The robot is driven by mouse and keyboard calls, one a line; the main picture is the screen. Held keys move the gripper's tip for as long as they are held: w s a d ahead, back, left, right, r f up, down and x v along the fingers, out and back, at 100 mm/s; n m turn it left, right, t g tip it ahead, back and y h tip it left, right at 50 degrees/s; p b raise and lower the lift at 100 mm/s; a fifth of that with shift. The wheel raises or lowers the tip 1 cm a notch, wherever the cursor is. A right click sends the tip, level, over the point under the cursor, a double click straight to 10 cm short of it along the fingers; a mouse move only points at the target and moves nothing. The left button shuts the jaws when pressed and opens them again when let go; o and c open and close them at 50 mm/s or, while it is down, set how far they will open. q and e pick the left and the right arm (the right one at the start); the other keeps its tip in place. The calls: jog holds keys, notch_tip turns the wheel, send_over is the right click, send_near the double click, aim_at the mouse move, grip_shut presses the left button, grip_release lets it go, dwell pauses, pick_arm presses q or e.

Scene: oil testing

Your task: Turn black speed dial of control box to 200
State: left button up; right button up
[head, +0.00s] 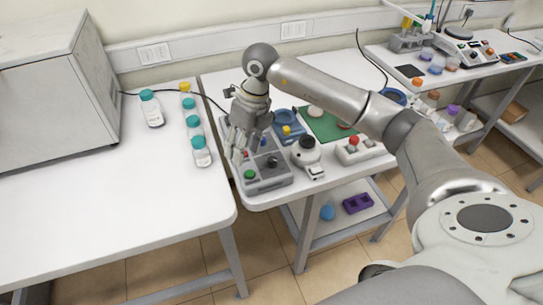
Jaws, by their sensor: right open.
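The grey control box (268,181) stands near the front left corner of the middle table. A green button (249,174) shows at its front left, and a dark round knob (272,162) shows on its top right; this looks like the black speed dial. Its scale marks and setting are too small to read. My right gripper (240,157) points down over the left back part of the box, with open fingers and nothing visible between them. It hides part of the box top. The fingertips are left of the dark knob. My left gripper is out of view.
Several teal-capped bottles (201,152) stand on the left table (120,215). A gap separates the tables.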

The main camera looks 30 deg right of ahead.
aim_at(271, 159)
jog(key=d+r+m+h, duration=0.1)
jog(key=d+r+h, duration=0.15)
jog(key=d, duration=0.55)
jog(key=shift+g+h, duration=0.35)
jog(key=shift+g, duration=0.05)
notch_tip(271, 159, down, 10)
jog(key=p, duration=0.3)
jog(key=shift+s+d, duration=0.15)
jog(key=shift+f, duration=0.65)
jog(key=c, duration=1)
jog(key=shift+c, duration=0.2)
